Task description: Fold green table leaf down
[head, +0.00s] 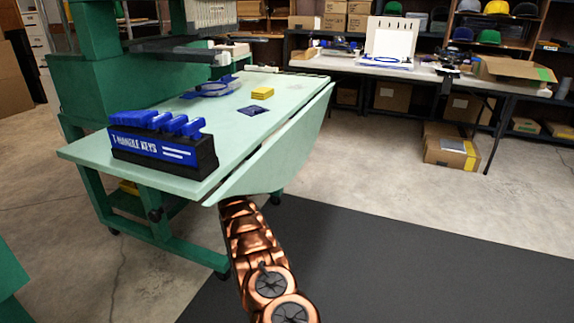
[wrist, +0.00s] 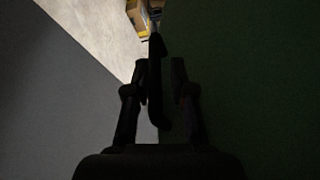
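The green table (head: 100,152) has a pale green leaf (head: 275,160) along its right edge. The leaf sits at a tilt, with a narrow dark gap between it and the tabletop. My arm reaches up to the leaf's near end, and the leaf hides my gripper in the head view. In the wrist view my gripper (wrist: 159,68) has its two dark fingers apart. A dark curved bar (wrist: 155,85), perhaps a leaf support or handle, shows between them beside a dark green surface (wrist: 250,80), likely the leaf's underside. Contact cannot be told.
A blue T-handle key set (head: 165,143), a yellow block (head: 262,93) and a blue pouch (head: 252,110) lie on the tabletop. A dark mat (head: 400,265) covers the floor at right. A back table (head: 440,75) and a cardboard box (head: 451,152) stand farther off.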

